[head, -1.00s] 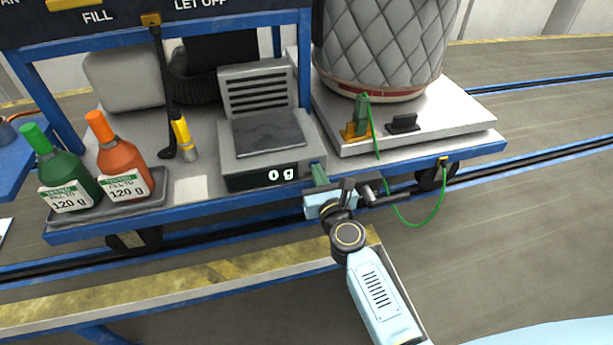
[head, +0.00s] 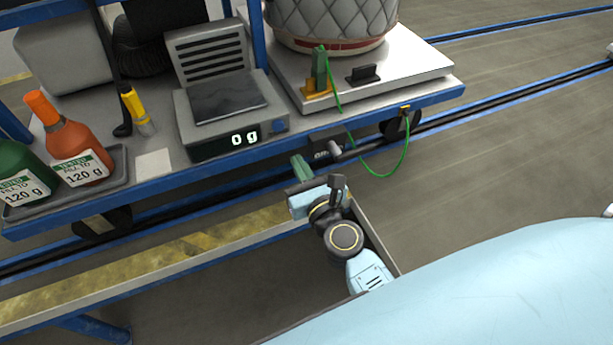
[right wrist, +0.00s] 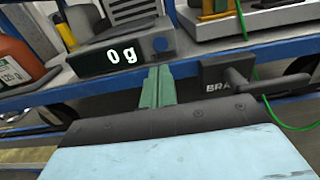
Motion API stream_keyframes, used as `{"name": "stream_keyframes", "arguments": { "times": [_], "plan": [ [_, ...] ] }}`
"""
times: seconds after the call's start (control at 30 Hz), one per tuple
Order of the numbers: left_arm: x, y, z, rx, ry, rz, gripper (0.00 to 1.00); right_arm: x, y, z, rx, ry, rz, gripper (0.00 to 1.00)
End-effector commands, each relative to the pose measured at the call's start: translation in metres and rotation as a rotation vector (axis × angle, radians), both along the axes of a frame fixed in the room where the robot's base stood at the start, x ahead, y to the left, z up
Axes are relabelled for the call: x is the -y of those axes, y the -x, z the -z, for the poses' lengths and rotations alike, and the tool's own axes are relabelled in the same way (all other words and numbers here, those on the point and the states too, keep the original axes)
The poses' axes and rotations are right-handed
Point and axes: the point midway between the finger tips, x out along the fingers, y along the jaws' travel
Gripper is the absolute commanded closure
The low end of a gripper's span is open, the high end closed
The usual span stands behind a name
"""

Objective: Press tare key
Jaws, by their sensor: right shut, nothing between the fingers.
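The grey scale (head: 228,112) stands on the cart and its display (head: 243,138) reads 0 g. The tare key appears to be the blue round button (head: 279,127) at the right end of the scale's front; it also shows in the right wrist view (right wrist: 160,45). My right gripper (head: 300,167) has green fingers, shut and empty. It is in front of the cart's edge, below and apart from the blue button. In the right wrist view the fingers (right wrist: 158,86) point toward the button. My left gripper is out of view.
A dark brake box (head: 328,147) with a lever sits on the cart's edge, just right of my right fingers. A green cable (head: 384,174) hangs farther right. Orange (head: 75,145) and green (head: 18,172) bottles stand in a tray at left.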

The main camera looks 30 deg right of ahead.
Motion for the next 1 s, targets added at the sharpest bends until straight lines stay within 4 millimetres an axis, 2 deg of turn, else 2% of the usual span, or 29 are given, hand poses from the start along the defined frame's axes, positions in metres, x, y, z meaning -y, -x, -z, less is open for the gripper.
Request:
{"name": "stream_keyframes", "arguments": {
  "times": [0.1, 0.3, 0.57, 1.0],
  "plan": [
    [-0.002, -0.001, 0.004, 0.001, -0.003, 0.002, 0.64, 0.0, 0.017, 0.002, -0.001, 0.002, 0.0, 1.0],
    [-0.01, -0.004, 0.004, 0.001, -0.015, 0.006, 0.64, -0.001, 0.029, 0.001, -0.001, 0.001, 0.0, 1.0],
    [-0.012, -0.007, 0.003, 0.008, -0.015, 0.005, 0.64, -0.001, 0.029, 0.0, -0.001, 0.001, 0.001, 1.0],
    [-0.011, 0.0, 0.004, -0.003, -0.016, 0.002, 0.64, 0.0, 0.029, 0.001, -0.001, 0.001, 0.001, 1.0]
  ]
}}
